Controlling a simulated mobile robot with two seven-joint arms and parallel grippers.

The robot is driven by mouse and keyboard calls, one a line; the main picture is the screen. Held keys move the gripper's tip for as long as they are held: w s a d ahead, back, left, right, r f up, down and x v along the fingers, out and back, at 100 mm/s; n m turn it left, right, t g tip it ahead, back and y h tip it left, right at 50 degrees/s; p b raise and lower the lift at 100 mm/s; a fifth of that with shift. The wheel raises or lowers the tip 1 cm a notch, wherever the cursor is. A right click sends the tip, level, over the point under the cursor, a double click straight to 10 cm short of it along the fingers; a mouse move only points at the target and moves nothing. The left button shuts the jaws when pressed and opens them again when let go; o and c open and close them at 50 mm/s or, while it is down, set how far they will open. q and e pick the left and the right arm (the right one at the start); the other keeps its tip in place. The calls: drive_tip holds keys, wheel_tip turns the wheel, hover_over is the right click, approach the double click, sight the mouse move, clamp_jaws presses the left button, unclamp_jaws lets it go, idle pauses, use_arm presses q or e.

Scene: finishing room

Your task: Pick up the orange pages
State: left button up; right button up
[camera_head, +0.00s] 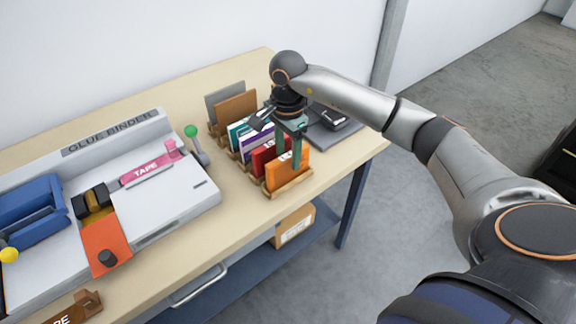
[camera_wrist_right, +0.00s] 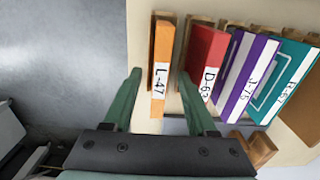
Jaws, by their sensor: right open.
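The orange pages (camera_head: 286,174) stand upright at the near end of a wooden rack (camera_head: 290,188) on the table. In the right wrist view the orange pages (camera_wrist_right: 162,62) carry a white label reading L-47. My right gripper (camera_head: 297,157) is over the orange end of the rack, pointing down. In the right wrist view its green fingers (camera_wrist_right: 159,76) are open, one on each side of the orange pages. The right finger is between the orange pages and the red one (camera_wrist_right: 206,58). I cannot tell whether either finger touches. My left gripper is not in view.
Red, purple and teal pages (camera_wrist_right: 287,80) stand close beside the orange ones. A glue binder (camera_head: 170,205) fills the left of the table. A dark grey plate with a black device (camera_head: 329,118) lies right behind the rack. The table's front edge is near.

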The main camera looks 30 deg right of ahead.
drive_tip(key=shift+f, duration=0.7)
clamp_jaws()
